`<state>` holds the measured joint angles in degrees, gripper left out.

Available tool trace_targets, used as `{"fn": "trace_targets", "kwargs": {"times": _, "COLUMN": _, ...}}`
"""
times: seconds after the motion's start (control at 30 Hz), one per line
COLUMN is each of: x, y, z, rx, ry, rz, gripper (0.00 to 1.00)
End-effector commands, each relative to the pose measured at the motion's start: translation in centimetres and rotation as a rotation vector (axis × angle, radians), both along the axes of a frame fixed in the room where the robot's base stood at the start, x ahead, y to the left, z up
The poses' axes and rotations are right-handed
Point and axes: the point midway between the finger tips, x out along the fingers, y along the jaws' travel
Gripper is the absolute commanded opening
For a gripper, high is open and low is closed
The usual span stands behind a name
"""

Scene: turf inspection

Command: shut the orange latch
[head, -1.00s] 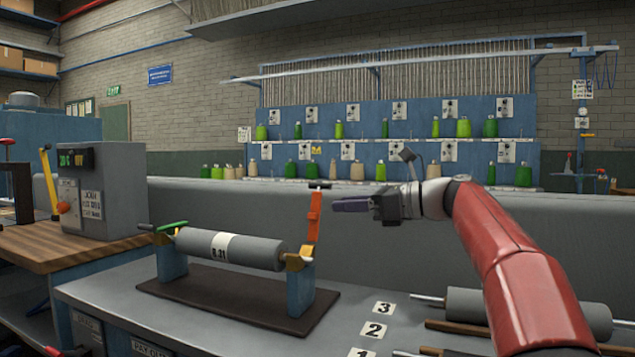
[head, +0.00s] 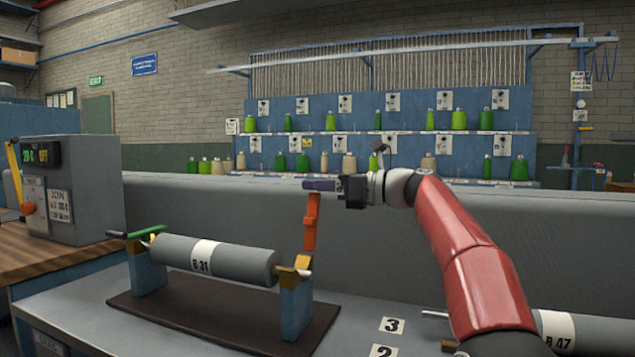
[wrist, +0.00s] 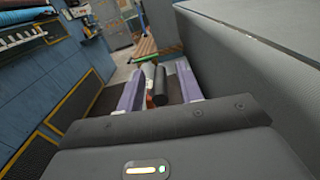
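The orange latch (head: 310,222) stands upright, swung open, at the right end of the grey roll (head: 215,260). The roll lies in a blue cradle (head: 297,312) on a dark mat. A green latch (head: 145,233) lies closed across the roll's left end. My gripper (head: 312,185) is at the top of the orange latch, and its purple fingers hide the latch's black tip in the head view. In the wrist view my gripper (wrist: 158,88) has its fingers apart, with a dark cylinder and a bit of orange (wrist: 149,102) between them. Contact cannot be told.
A grey control box (head: 75,190) stands on the wooden bench at left. Another roll, labelled B 47 (head: 590,335), lies at the right, past number cards (head: 392,325). A long grey panel (head: 430,220) runs behind the cradle. Spool shelves stand farther back.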

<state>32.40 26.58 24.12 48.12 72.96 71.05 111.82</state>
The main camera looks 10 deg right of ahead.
Motion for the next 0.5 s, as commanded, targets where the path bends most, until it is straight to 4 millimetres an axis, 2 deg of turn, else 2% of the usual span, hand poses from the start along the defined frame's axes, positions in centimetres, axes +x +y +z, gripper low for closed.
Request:
{"fn": "trace_targets", "kwargs": {"times": 0.33, "x": 0.37, "y": 0.54, "z": -0.02, "rx": -0.001, "ry": -0.001, "rz": -0.001, "gripper": 0.36}}
{"fn": "trace_targets", "kwargs": {"times": 0.5, "x": 0.36, "y": 0.54, "z": -0.02, "rx": -0.001, "ry": 0.0, "rz": -0.001, "gripper": 0.15}}
